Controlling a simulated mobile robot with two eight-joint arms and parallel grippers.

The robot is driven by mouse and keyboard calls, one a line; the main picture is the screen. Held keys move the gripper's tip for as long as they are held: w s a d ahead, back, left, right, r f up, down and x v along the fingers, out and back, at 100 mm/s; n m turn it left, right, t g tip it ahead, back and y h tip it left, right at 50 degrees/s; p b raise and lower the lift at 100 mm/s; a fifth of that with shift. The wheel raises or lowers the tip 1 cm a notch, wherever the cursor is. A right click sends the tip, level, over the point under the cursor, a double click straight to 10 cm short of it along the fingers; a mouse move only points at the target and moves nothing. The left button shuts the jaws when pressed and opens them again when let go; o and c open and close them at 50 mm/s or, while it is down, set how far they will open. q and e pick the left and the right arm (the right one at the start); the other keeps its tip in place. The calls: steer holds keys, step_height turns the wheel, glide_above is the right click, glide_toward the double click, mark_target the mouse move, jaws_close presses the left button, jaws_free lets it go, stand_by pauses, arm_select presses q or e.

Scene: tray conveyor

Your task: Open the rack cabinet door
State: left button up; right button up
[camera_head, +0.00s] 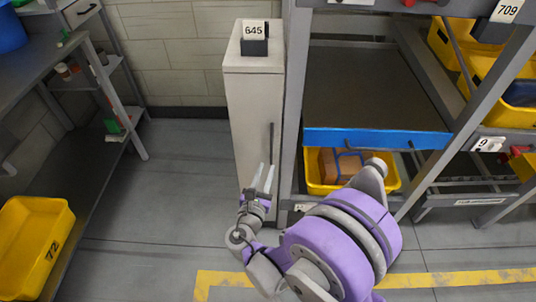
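The rack cabinet (248,110) is a narrow, tall, light grey box left of the shelving, with a tag reading 645 on top. It looks closed. A dark vertical handle (271,138) is on the right part of its front. My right gripper (266,170) is in front of the cabinet's lower part, just below the visible part of the handle. Its two light grey fingers are apart and point up in the picture, with nothing seen between them. I cannot tell whether they touch the handle. My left gripper is not in view.
Shelving (291,110) with a blue-edged shelf (375,139) and a yellow bin (318,188) stands right of the cabinet. A dark workbench (40,75) and a yellow crate (62,225) are at the left. The floor (165,190) between is clear.

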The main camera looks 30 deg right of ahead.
mark_target(271, 147)
steer(key=shift+n+t, duration=0.3)
steer(key=shift+n, duration=0.1)
steer(key=b+x, duration=0.1)
steer(key=x, duration=0.9)
steer(key=shift+w+f, duration=0.15)
steer(key=shift+w, duration=0.35)
steer(key=shift+c, duration=0.3)
jaws_close()
